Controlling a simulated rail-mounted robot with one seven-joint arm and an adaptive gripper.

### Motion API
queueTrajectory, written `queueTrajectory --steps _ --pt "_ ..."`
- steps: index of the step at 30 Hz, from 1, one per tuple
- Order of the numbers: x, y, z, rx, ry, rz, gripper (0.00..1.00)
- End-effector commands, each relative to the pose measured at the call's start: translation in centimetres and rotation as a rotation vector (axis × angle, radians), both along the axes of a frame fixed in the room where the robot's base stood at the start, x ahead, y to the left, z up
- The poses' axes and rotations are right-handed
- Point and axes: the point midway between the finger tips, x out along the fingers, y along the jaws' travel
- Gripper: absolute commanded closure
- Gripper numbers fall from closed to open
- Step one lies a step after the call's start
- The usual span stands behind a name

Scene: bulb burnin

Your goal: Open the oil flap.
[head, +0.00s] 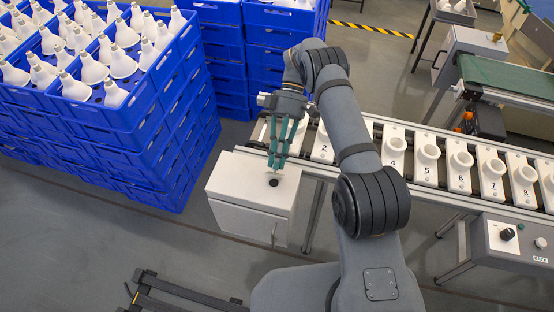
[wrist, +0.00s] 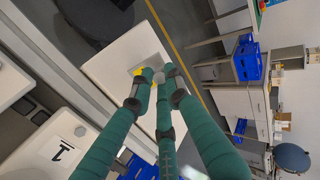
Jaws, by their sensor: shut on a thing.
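A white box-shaped cabinet (head: 250,185) stands at the left end of the rail. A round black spot (head: 273,183) shows on its top, just in front of my fingertips; I cannot tell if it is a hole or a knob. My gripper (head: 276,164) points down at the top, its green fingers closed together around a small pale piece, seemingly the oil flap. In the wrist view my gripper (wrist: 157,78) meets over the white top, with a yellow part (wrist: 138,71) and a grey plate (wrist: 147,60) beside the tips. The fingers hide most of the flap, so its angle is unclear.
Stacked blue crates (head: 150,125) with white bulbs stand at the left. The rail of numbered white sockets (head: 428,165) runs right from the cabinet. A control box (head: 510,240) is at lower right.

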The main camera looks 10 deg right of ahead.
Motion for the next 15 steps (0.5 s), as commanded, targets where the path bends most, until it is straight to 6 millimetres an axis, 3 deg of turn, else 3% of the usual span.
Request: queueTrajectory --steps 13,14,15 --pt "0.0 -0.13 -0.11 0.0 0.007 0.003 1.0" --pt "0.0 -0.13 -0.11 0.0 0.007 0.003 0.84" --pt "-0.01 -0.13 -0.1 0.0 0.007 0.003 0.82"
